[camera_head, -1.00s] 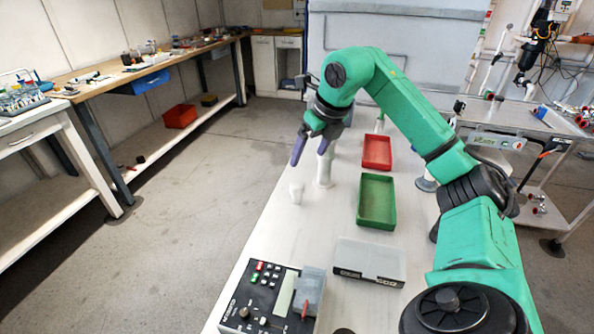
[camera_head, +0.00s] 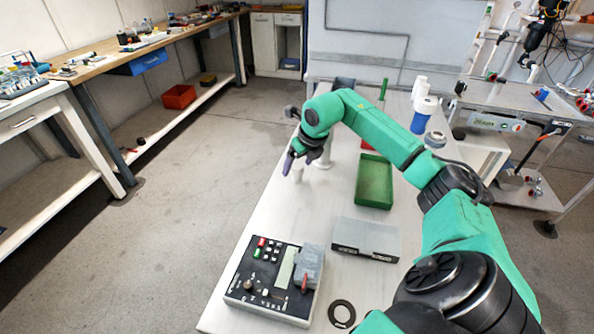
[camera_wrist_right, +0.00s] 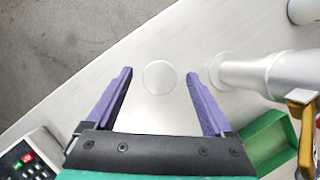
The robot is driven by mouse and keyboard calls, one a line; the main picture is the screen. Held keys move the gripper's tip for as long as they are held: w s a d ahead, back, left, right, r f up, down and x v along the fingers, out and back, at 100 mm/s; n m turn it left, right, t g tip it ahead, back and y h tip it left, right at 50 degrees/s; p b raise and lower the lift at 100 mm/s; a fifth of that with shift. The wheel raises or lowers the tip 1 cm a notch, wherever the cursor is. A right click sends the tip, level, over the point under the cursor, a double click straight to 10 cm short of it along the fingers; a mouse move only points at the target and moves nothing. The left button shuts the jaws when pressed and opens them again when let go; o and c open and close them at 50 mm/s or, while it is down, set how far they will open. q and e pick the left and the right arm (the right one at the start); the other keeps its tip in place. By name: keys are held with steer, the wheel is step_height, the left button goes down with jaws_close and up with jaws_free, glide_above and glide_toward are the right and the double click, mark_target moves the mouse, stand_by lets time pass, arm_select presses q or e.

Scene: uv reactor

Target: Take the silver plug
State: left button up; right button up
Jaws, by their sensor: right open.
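A small pale round piece, seemingly the silver plug (camera_wrist_right: 159,77), stands on the white bench (camera_wrist_right: 95,100). In the head view the plug (camera_head: 297,174) shows just below my right gripper (camera_head: 296,158). In the right wrist view my right gripper (camera_wrist_right: 160,74) is open, one purple finger on each side of the plug with gaps between. I cannot tell how far the fingertips are above the bench. My left gripper is not in view.
A taller silver cylinder (camera_wrist_right: 270,74) stands close to the right finger. A blue-and-white canister (camera_head: 423,115) stands farther back.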

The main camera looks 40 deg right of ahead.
jaws_close()
